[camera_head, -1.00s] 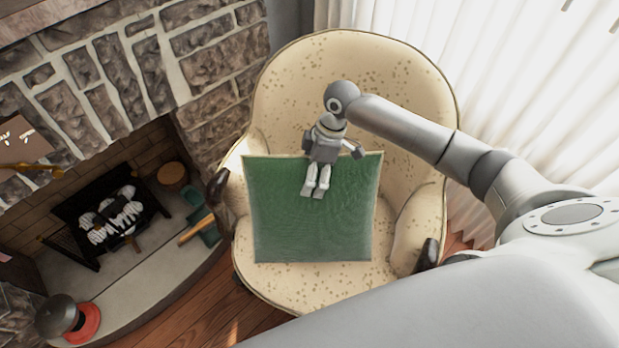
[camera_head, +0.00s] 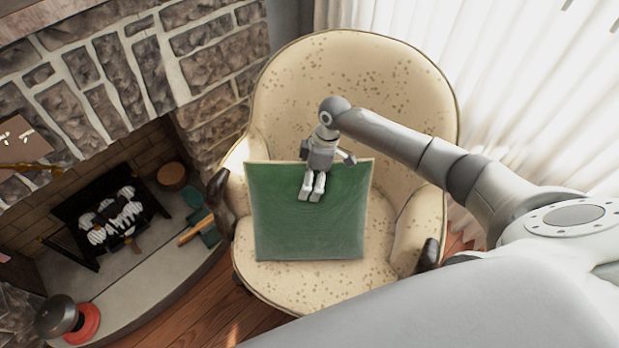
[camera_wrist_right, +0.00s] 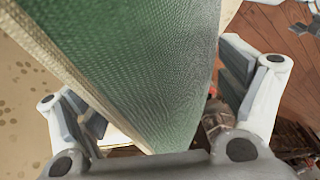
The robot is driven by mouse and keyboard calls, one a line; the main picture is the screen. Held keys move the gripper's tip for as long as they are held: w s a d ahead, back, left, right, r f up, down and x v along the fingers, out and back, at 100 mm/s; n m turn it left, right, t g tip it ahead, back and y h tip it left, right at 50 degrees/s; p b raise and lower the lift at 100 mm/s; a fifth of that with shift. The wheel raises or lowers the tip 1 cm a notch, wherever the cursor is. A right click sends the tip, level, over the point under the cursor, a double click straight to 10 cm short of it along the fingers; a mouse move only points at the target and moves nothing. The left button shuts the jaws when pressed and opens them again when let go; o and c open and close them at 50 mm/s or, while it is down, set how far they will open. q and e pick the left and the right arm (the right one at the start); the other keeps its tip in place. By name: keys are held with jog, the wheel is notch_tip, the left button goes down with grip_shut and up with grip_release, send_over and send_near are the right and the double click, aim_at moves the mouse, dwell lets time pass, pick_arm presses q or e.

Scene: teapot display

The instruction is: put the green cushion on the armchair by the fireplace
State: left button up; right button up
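The green cushion (camera_head: 320,225) hangs upright in front of the backrest and over the seat of the cream speckled armchair (camera_head: 345,65). Whether its bottom edge touches the seat is unclear. My right gripper (camera_head: 312,190) reaches down over the cushion's top edge, with fingers showing on the green face; the far finger is hidden. My left gripper is not in view.
The stone fireplace (camera_head: 130,65) with its grate (camera_head: 110,220) and pale hearth (camera_head: 150,275) is at left. A black and red object (camera_head: 70,320) stands on the hearth. White curtains (camera_head: 545,95) hang at right. Chair arms flank the cushion.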

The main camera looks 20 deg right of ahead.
jog(key=shift+o, duration=0.3)
jog(key=shift+r, duration=0.1)
jog(key=v, duration=1.2)
